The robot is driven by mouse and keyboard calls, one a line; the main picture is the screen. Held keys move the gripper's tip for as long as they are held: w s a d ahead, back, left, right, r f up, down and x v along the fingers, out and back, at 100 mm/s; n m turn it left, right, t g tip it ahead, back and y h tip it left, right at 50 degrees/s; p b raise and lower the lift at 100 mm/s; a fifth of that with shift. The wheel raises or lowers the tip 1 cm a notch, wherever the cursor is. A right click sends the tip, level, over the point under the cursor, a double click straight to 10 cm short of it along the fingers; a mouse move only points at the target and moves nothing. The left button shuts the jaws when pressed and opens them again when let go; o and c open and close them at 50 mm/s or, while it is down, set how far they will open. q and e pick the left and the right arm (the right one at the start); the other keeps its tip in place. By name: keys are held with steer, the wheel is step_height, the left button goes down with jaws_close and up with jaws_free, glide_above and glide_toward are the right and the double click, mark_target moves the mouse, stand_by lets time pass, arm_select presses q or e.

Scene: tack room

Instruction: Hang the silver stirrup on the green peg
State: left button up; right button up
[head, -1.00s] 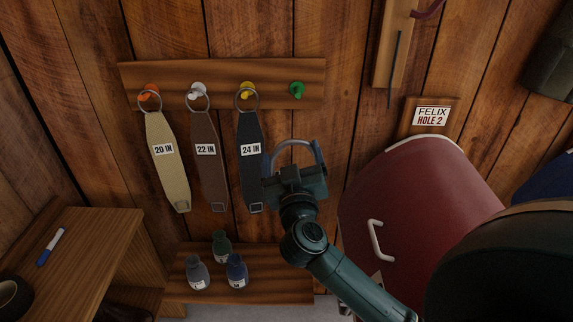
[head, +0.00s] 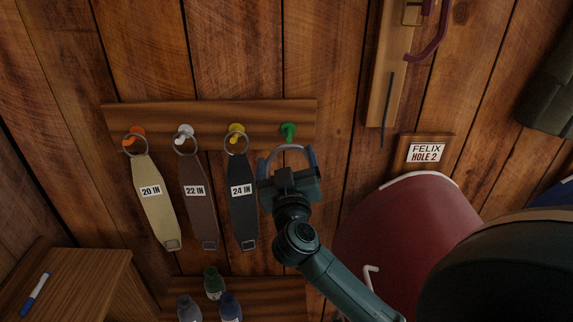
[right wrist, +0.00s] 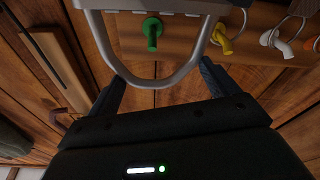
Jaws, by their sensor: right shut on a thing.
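The silver stirrup (head: 290,149) is held in my right gripper (head: 287,160), whose fingers are shut on it. Its rounded arch shows just below the green peg (head: 288,129) in the head view. In the right wrist view the stirrup (right wrist: 158,83) is a large U-shaped loop between the fingers, with a flat bar across the top of the picture. The green peg (right wrist: 152,30) shows through its opening there. I cannot tell whether the peg passes into the loop or stays behind it. My left gripper is not in view.
Orange (head: 134,137), white (head: 184,133) and yellow (head: 236,132) pegs on the wooden rail (head: 210,114) each hold a ring with a labelled strap. Bottles (head: 214,284) stand below. A dark red rounded object (head: 405,235) is at right. A wooden bracket (head: 388,65) is upper right.

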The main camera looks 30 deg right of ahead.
steer(key=shift+f+x, duration=0.25)
steer(key=shift+x, duration=0.85)
steer(key=shift+f+x, duration=0.2)
steer(key=shift+x, duration=0.9)
steer(key=shift+f+x, duration=0.25)
steer(key=shift+x, duration=0.85)
steer(key=w+d, duration=0.2)
steer(key=shift+w+f, duration=0.25)
steer(key=shift+w, duration=0.1)
steer(key=shift+f, duration=0.2)
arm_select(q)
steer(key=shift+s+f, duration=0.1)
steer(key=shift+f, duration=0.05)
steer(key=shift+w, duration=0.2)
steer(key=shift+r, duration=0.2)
arm_select(e)
steer(key=o, duration=1.2)
steer(key=shift+c, duration=0.2)
steer(key=shift+f, duration=0.1)
